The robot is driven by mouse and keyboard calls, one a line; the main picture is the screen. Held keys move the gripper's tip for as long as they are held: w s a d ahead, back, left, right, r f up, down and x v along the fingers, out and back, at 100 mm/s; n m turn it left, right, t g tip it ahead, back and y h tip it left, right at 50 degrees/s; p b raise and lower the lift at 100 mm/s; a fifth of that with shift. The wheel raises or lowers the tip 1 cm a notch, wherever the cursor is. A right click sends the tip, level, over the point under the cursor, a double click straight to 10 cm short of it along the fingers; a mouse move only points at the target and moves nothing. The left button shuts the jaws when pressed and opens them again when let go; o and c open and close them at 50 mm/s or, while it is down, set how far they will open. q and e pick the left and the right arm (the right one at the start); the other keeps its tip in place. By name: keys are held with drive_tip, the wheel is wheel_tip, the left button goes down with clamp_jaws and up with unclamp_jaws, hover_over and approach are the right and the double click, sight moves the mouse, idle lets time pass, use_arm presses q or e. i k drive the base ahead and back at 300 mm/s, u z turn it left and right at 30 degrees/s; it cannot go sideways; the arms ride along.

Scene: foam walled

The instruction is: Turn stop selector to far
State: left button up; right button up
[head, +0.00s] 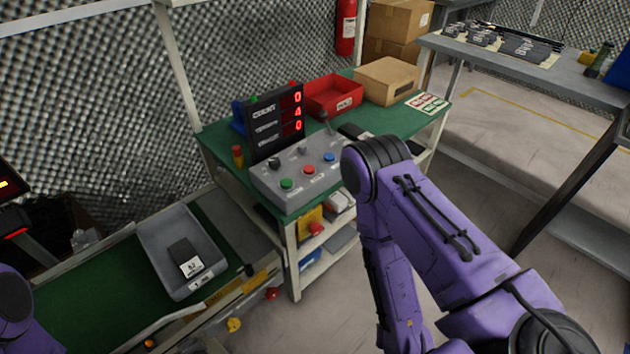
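A grey control box (262,188) stands on the green-topped bench. Its sloped face carries a green button (286,183), a red button (309,169) and a blue button (330,157). Behind these are dark selector knobs, one at the left (274,162) and one near the middle (303,150). A thin dark lever (325,121) rises at the back right. The labels are too small to read, so I cannot tell which is the stop selector or its setting. My purple right arm passes beside the box's right end. Neither gripper is in view.
A display (277,124) with red digits stands behind the box. A red bin (334,97) and cardboard box (386,80) sit farther right. A grey tray (182,251) with a dark labelled item lies on the green conveyor (90,299) at left.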

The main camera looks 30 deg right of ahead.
sight(302, 148)
drive_tip(key=k, duration=0.9)
drive_tip(key=z, duration=0.8)
drive_tip(key=i, duration=1.45)
drive_tip(key=u, duration=0.3)
drive_tip(key=k, duration=1.25)
drive_tip(key=z, duration=0.6)
drive_tip(key=i, duration=1.2)
drive_tip(key=u, duration=0.55)
